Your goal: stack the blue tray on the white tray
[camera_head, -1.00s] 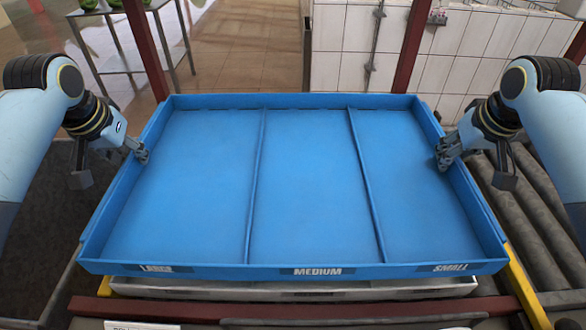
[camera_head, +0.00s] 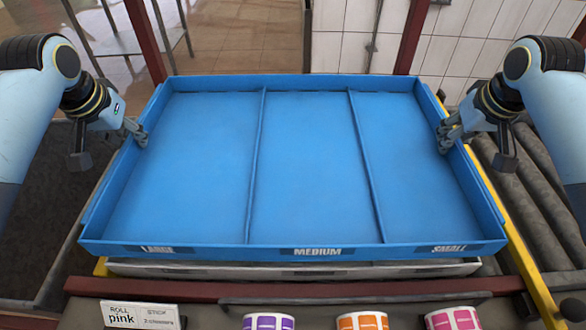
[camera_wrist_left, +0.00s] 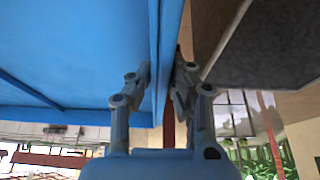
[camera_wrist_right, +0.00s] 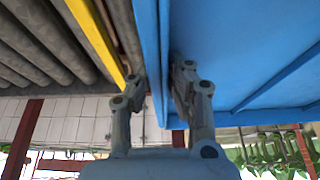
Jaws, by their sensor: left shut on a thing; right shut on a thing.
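The blue tray (camera_head: 305,165) is empty and has three compartments labelled LARGE, MEDIUM and SMALL along its front wall. The white tray (camera_head: 300,271) lies beneath it; only a strip of its front shows, so I cannot tell whether the two touch. My left gripper (camera_head: 141,138) is shut on the blue tray's left wall, which also runs between its fingers in the left wrist view (camera_wrist_left: 160,85). My right gripper (camera_head: 444,138) is shut on the right wall, seen between its fingers in the right wrist view (camera_wrist_right: 158,80).
A dark red frame bar (camera_head: 200,290) runs in front of the trays. A yellow rail (camera_head: 530,245) and grey rollers (camera_head: 540,190) lie at the right. A white label card (camera_head: 140,315) and several coloured rolls (camera_head: 361,321) are at the front edge. A metal table (camera_head: 120,50) stands behind.

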